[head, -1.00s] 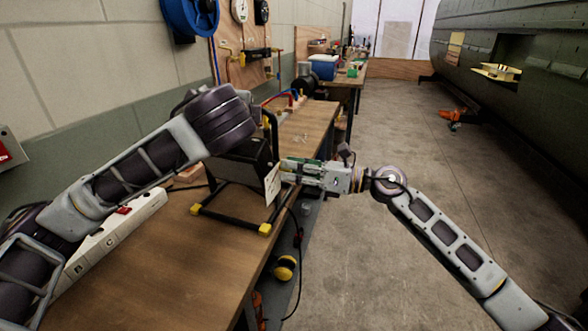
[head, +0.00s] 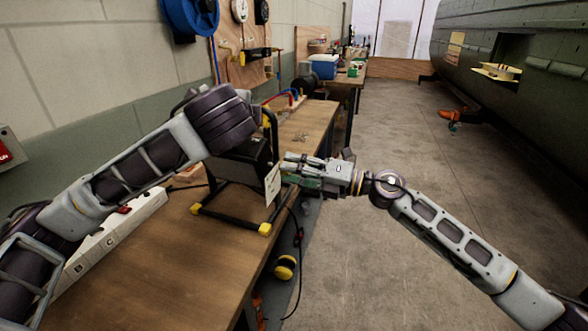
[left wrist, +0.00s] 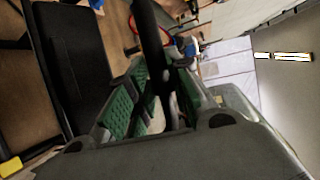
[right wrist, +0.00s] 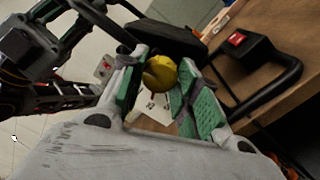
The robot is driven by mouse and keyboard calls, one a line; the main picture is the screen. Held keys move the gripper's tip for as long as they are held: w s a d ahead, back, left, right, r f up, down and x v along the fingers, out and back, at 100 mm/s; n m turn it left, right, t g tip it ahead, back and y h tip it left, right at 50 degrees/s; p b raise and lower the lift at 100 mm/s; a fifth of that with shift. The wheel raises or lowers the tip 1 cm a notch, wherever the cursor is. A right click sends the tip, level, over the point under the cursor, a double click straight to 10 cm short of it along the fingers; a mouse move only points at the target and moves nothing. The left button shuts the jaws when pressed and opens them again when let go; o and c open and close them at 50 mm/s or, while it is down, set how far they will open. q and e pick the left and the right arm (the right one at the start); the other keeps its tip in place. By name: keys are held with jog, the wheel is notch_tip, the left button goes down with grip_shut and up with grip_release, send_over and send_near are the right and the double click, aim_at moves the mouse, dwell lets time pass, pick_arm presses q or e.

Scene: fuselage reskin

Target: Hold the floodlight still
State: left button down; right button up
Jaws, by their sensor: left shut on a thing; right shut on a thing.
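The black floodlight (head: 242,167) stands on the workbench on a tubular stand with yellow feet. My left gripper (left wrist: 158,88) is shut on the black bar (left wrist: 148,25) of the floodlight, which passes between its green pads; in the head view my left arm hides this grip. My right gripper (head: 287,168) is at the floodlight's right side. In the right wrist view it is shut on a round yellow knob (right wrist: 160,72), held between the green pads. A white tag (head: 272,184) hangs beside the right fingertips.
The wooden workbench (head: 160,265) runs along the wall, with a white power strip (head: 120,228) at the left. A cable (head: 299,250) hangs off the bench's right edge. The floor (head: 390,150) to the right is clear, up to the green fuselage (head: 540,70).

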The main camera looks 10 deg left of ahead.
pick_arm(q)
jog(key=shift+f, duration=0.1)
pick_arm(e)
jog(key=shift+f+m, duration=0.1)
jog(key=shift+m, duration=1)
jog(key=o, duration=1.1)
jog(key=shift+c, duration=0.2)
jog(key=shift+d, duration=0.1)
jog(key=v, duration=1.2)
jog(key=shift+s, duration=0.1)
